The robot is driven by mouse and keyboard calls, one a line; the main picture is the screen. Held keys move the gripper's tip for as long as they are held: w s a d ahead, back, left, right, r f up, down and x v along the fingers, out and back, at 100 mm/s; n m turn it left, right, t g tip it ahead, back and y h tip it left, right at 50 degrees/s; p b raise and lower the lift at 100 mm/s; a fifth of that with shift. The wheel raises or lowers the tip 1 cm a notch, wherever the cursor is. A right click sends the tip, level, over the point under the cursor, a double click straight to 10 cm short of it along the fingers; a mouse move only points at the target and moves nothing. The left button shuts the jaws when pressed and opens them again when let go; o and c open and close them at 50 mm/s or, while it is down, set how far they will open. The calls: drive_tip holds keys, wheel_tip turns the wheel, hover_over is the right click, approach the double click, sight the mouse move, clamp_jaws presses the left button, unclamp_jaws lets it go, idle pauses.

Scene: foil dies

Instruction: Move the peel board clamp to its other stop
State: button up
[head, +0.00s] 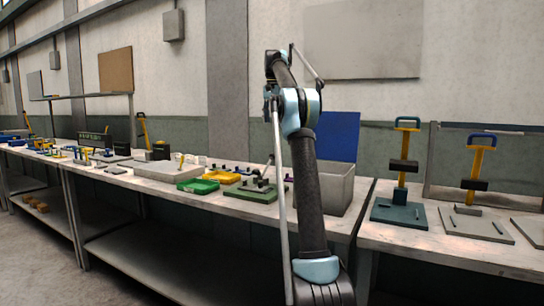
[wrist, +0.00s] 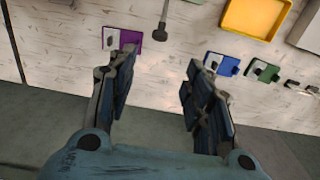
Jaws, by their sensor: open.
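A green board (head: 250,193) with a dark toggle-like clamp (head: 262,182) lies on the bench left of my arm in the head view; I take this as the peel board clamp. A thin grey lever rises from it, close beside my arm. In the wrist view a grey rod with a round knob (wrist: 161,31) reaches in from the top edge, probably this lever; the clamp's body is out of that view. My gripper (wrist: 158,85) is open and empty over the bench's back edge, apart from the knob. I cannot make out its fingers in the head view.
A purple block (wrist: 131,37), a blue block (wrist: 228,66) and a green block (wrist: 266,73) sit near the bench's back edge. A yellow tray (wrist: 256,18) lies beyond them. A grey bin (head: 338,190) stands right of the board, and a green tray (head: 198,186) left of it.

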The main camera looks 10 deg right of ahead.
sight(273, 154)
wheel_tip(273, 154, down, 17)
drive_tip(key=shift+f, duration=0.15)
idle(0.7)
drive_tip(key=shift+c, duration=0.6)
clamp_jaws()
